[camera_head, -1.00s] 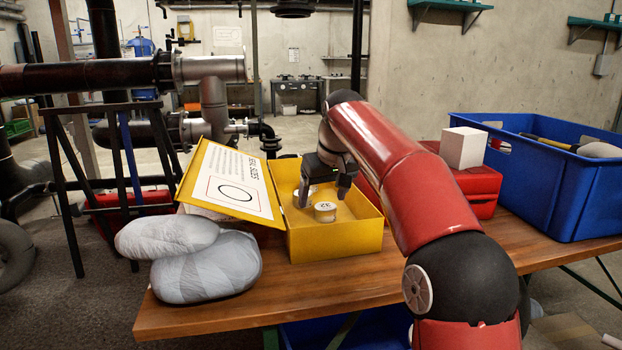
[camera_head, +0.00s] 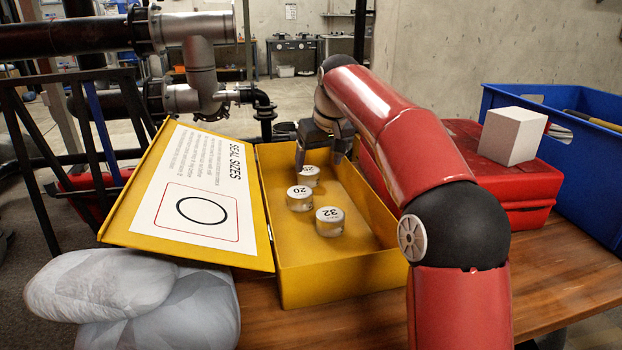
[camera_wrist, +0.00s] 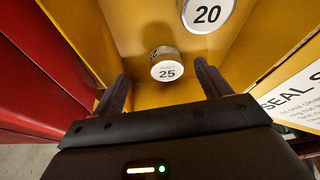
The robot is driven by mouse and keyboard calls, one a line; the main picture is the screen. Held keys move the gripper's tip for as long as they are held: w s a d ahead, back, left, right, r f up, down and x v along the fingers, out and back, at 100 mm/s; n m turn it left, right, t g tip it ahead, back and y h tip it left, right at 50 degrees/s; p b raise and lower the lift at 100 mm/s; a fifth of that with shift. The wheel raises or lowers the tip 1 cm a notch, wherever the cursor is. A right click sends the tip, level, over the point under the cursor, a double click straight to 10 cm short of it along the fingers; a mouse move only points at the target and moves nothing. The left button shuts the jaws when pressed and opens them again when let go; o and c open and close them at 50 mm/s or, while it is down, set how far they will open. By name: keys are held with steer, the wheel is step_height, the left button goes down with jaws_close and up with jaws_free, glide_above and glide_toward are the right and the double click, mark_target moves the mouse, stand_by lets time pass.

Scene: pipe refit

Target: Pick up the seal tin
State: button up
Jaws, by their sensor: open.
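Several small round seal tins with white lids stand in an open yellow box (camera_head: 345,285). In the head view the tin marked 32 (camera_head: 330,221) is nearest and the tin marked 20 (camera_head: 299,198) is behind it. A third tin (camera_head: 309,176) is at the far end, its label hard to read there. In the wrist view a tin marked 25 (camera_wrist: 167,68) sits between and beyond my fingers, and the tin marked 20 (camera_wrist: 208,14) is at the top edge. My gripper (camera_head: 322,168) is open and empty over the far end of the box, above the third tin.
The box's lid (camera_head: 197,195) leans open at left with a seal sizes sheet. Grey padded bags (camera_head: 130,290) lie at front left. A red case (camera_head: 480,170) carrying a white block (camera_head: 513,136) stands close at right, with a blue crate (camera_head: 575,185) beyond.

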mark_target(312, 175)
steer(key=x, duration=0.5)
steer(key=shift+a+f, duration=0.2)
steer(key=shift+a, duration=0.2)
steer(key=c, duration=1.1)
